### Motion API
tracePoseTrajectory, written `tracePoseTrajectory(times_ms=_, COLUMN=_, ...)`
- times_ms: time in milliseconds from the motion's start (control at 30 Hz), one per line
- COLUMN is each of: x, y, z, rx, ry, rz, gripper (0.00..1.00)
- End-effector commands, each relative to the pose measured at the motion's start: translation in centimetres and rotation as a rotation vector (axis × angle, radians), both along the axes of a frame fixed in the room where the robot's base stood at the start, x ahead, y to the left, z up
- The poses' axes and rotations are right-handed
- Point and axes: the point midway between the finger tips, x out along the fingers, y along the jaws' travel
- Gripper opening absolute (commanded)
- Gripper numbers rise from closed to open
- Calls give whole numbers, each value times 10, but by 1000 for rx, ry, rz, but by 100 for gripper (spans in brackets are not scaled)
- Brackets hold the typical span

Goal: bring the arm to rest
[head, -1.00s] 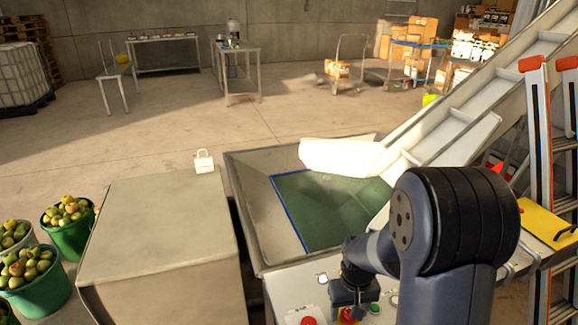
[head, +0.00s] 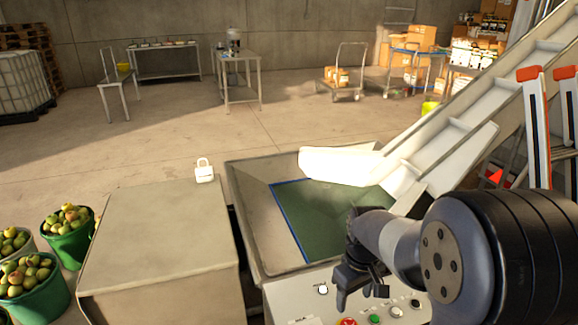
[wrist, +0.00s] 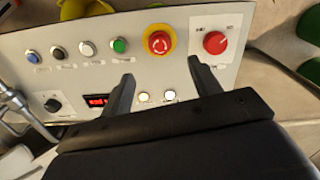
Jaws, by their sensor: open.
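My gripper (head: 362,300) is open and empty above the control panel at the hopper's front edge. In the wrist view the two dark fingers of my gripper (wrist: 163,82) stand apart over the white control panel (wrist: 180,20). The panel carries a red emergency button with a yellow ring (wrist: 160,41), a red rotary knob (wrist: 215,42), a green button (wrist: 120,45) and a red lit display (wrist: 97,100). In the head view the green button (head: 375,319) shows below my gripper, and my arm fills the lower right.
The hopper (head: 250,215) with a green floor lies behind the panel, with a white conveyor (head: 455,140) rising right. Apple buckets (head: 70,245) stand far left. An orange-topped ladder (head: 533,120) is at right.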

Motion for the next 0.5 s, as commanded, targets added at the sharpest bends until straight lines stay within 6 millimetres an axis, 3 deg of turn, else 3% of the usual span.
tracePoseTrajectory(times_ms=33, x=0, y=0, z=6, rx=0, ry=-2, rz=-15, gripper=59)
tracePoseTrajectory(times_ms=500, x=0, y=0, z=4, rx=0, ry=-1, rz=-329, gripper=59)
